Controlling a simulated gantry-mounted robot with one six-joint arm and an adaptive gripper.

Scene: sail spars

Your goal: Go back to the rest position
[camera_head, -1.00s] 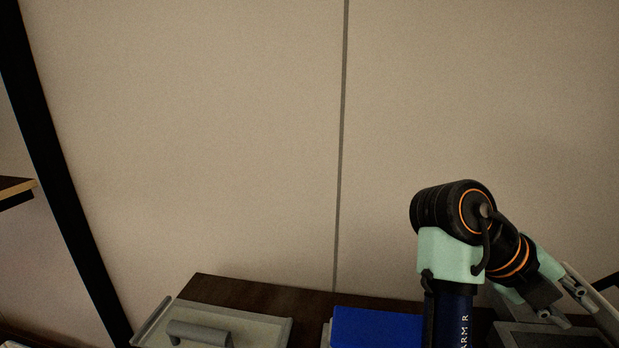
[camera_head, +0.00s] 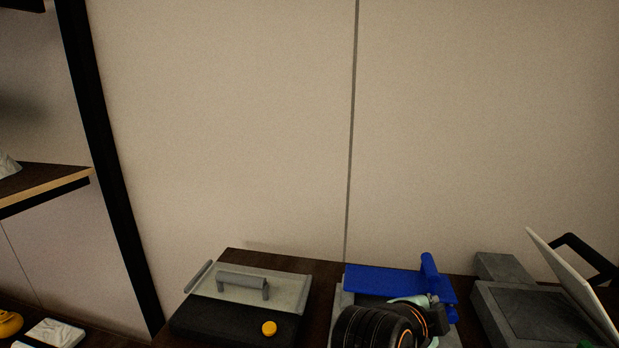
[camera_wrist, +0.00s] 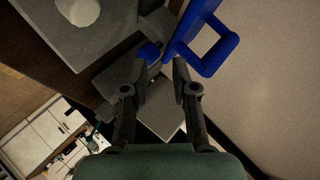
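My gripper (camera_wrist: 161,68) shows in the wrist view with its two dark fingers apart and nothing held between them. Beyond the fingertips is a blue panel with a looped blue handle (camera_wrist: 218,52). I cannot tell whether a finger touches it. In the head view, my arm is low at the bottom centre-right, in front of a blue-topped device (camera_head: 385,280). The arm hides part of that device, and the gripper's fingers are not clear there.
A grey-and-black case (camera_head: 290,287) with a handle and yellow knob stands left on the dark table. A grey device (camera_head: 500,300) with a raised pale lid (camera_head: 575,285) stands right. A shelf (camera_head: 45,190) is at far left. The wall area above the table is clear.

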